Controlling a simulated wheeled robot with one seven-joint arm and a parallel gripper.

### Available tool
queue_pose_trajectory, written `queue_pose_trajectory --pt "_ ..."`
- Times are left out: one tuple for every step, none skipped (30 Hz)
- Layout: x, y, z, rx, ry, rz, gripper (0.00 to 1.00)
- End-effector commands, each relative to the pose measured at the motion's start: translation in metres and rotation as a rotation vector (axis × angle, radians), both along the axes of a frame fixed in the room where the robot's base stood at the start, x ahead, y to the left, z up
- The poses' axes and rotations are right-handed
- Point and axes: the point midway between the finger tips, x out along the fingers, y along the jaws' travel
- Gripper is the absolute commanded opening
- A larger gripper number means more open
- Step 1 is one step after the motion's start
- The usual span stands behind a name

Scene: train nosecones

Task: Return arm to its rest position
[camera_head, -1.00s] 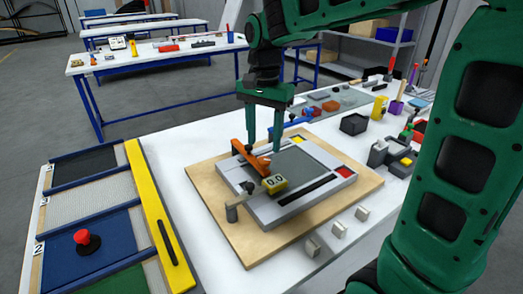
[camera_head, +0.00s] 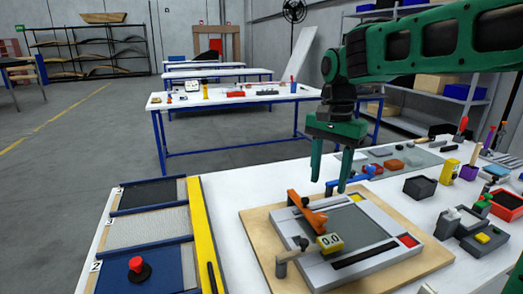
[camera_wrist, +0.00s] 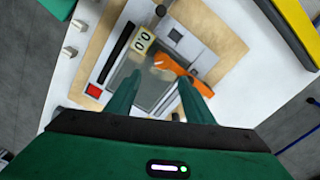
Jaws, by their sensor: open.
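My green gripper (camera_head: 329,188) is open and empty. Its two fingers point down, above the back part of a grey fixture plate (camera_head: 375,267) on a wooden board (camera_head: 262,238). The wrist view also shows my gripper (camera_wrist: 165,90) with its fingers apart and nothing between them. An orange clamp (camera_head: 306,212) stands on the plate's left side, below and left of the fingers; it also shows in the wrist view (camera_wrist: 178,68). My green arm reaches in from the upper right.
Trays with numbered tags (camera_head: 150,233) and a red button (camera_head: 136,265) lie at the left, beside a yellow bar (camera_head: 200,240). A black bin (camera_head: 420,188) and several small parts stand at the right. More tables (camera_head: 235,97) and a shelf (camera_head: 85,60) are behind.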

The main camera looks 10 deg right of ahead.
Motion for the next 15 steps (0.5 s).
queue_pose_trajectory --pt "-0.008 -0.011 -0.002 -0.002 -0.001 0.002 0.48" --pt "-0.014 -0.020 -0.005 -0.004 0.000 0.007 0.48" --pt "-0.024 -0.033 -0.009 -0.005 -0.002 0.022 0.48" --pt "-0.034 -0.045 -0.013 -0.007 -0.001 0.034 0.48" --pt "-0.045 -0.057 -0.017 -0.007 -0.001 0.047 0.48" --pt "-0.061 -0.074 -0.024 -0.009 -0.001 0.069 0.48" --pt "-0.075 -0.087 -0.030 -0.009 -0.001 0.086 0.48" --pt "-0.090 -0.099 -0.037 -0.009 0.000 0.104 0.48" --pt "-0.109 -0.113 -0.046 -0.009 0.000 0.127 0.48" --pt "-0.124 -0.122 -0.053 -0.008 0.003 0.148 0.48" --pt "-0.139 -0.131 -0.060 -0.008 0.002 0.166 0.48" --pt "-0.159 -0.141 -0.070 -0.005 0.004 0.191 0.48" --pt "-0.172 -0.146 -0.077 -0.004 0.004 0.211 0.48" --pt "-0.185 -0.152 -0.084 -0.002 0.003 0.227 0.48" --pt "-0.200 -0.156 -0.092 0.001 0.005 0.251 0.48"
